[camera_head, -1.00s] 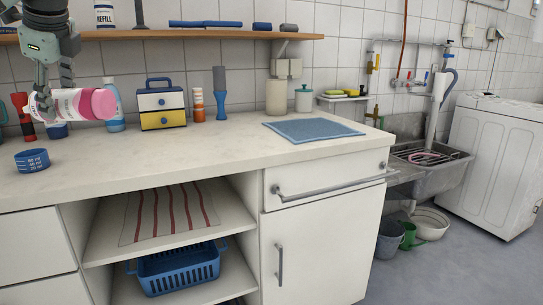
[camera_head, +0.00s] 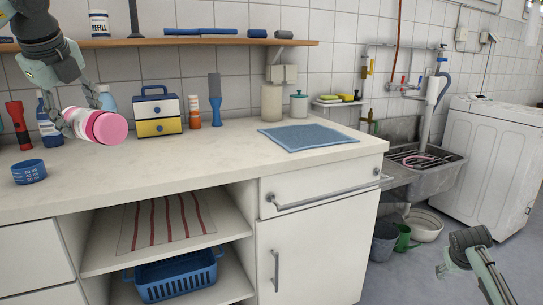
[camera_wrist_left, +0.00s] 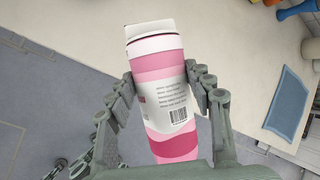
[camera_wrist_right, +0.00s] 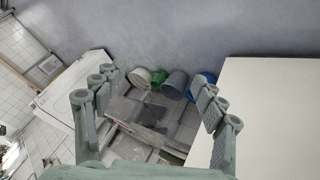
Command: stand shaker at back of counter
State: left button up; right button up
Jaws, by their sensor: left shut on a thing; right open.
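The shaker, a pink and white bottle with a printed label (camera_head: 98,126), is held tilted above the left part of the counter (camera_head: 200,163). My left gripper (camera_head: 70,117) is shut around it. In the left wrist view the shaker (camera_wrist_left: 165,85) sits between both fingers, with its barcode label facing the camera. My right gripper (camera_wrist_right: 158,100) is open and empty. In the head view my right arm shows low at the right, in front of the counter and away from it.
At the back of the counter stand a red flashlight (camera_head: 18,124), a blue bottle (camera_head: 48,124), a small drawer box (camera_head: 157,110), an orange bottle (camera_head: 194,112) and a canister (camera_head: 271,103). A blue cup-like ring (camera_head: 29,172) is at front left. A blue mat (camera_head: 308,137) lies right. The middle is clear.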

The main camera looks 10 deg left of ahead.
pick_arm(q)
jog(key=d+f+m+g+h, duration=0.9)
jog(key=d+f+m, duration=0.75)
jog(key=m, duration=1.05)
pick_arm(e)
jog(key=s+a+f+n+y, duration=0.1)
jog(key=s+a+f, duration=0.4)
jog(key=s+f, duration=0.3)
jog(key=s+a+f+n+y, duration=0.1)
jog(key=s+a+f, duration=0.4)
jog(key=s+f, duration=0.25)
pick_arm(q)
jog(key=s+d+f+m+y, duration=0.5)
jog(key=f+m+y, duration=0.1)
jog(key=m, duration=0.6)
jog(key=s+d+f+m+y, duration=0.4)
jog(key=f+m, duration=0.4)
jog(key=m, duration=0.4)
jog(key=shift+s+d+f+m+g+y, duration=0.2)
jog(key=shift+s+d+m+g+y, duration=0.15)
jog(key=shift+s+y, duration=0.7)
pick_arm(e)
jog(key=s+a+f+g, duration=0.1)
jog(key=s+a+f, duration=0.1)
jog(key=s, duration=0.9)
jog(key=s+a+f+g+y, duration=0.1)
jog(key=s+a+f, duration=0.2)
jog(key=s, duration=0.8)
jog(key=shift+s+a+g, duration=0.25)
jog(key=shift+a+g, duration=0.15)
